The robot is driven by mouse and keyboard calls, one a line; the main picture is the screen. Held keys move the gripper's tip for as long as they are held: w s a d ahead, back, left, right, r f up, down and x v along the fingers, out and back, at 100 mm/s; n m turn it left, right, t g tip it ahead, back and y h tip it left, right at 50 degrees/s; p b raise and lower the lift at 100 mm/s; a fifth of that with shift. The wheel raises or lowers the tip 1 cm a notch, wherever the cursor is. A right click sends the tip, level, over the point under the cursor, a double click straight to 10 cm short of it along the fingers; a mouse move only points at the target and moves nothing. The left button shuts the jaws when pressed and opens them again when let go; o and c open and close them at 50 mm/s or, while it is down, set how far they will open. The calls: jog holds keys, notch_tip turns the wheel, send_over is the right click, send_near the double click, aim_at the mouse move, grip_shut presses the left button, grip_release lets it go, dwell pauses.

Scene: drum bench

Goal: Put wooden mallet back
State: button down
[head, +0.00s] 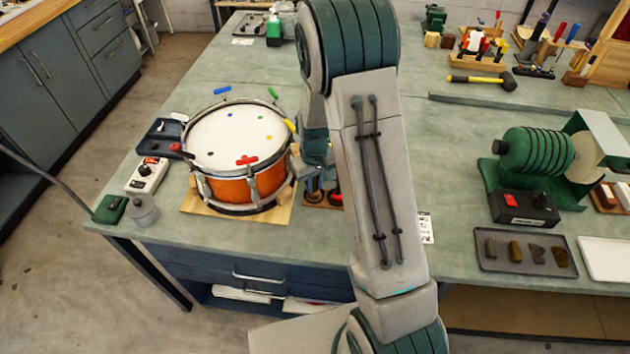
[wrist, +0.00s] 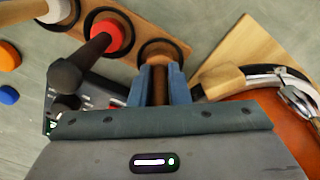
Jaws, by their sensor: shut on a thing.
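My gripper (wrist: 160,74) is shut on a brown wooden shaft (wrist: 160,92), which I take to be the wooden mallet's handle. The blue fingers stand on both sides of it. The shaft's end is at a dark-ringed round hole in the wooden rack (wrist: 136,30); I cannot tell whether it is seated in the hole or above it. The mallet's head is hidden.
A red-collared tool (wrist: 100,42) stands in the neighbouring rack hole. The orange drum (head: 245,185) on its wooden board (head: 275,217) is close beside my gripper. A switch box (head: 147,176) stands left of the drum. A tray of small blocks (head: 486,265) lies right.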

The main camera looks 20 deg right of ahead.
jog(key=shift+f, duration=0.25)
jog(key=c, duration=1.4)
grip_release()
jog(key=shift+r, duration=0.1)
jog(key=shift+o, duration=0.2)
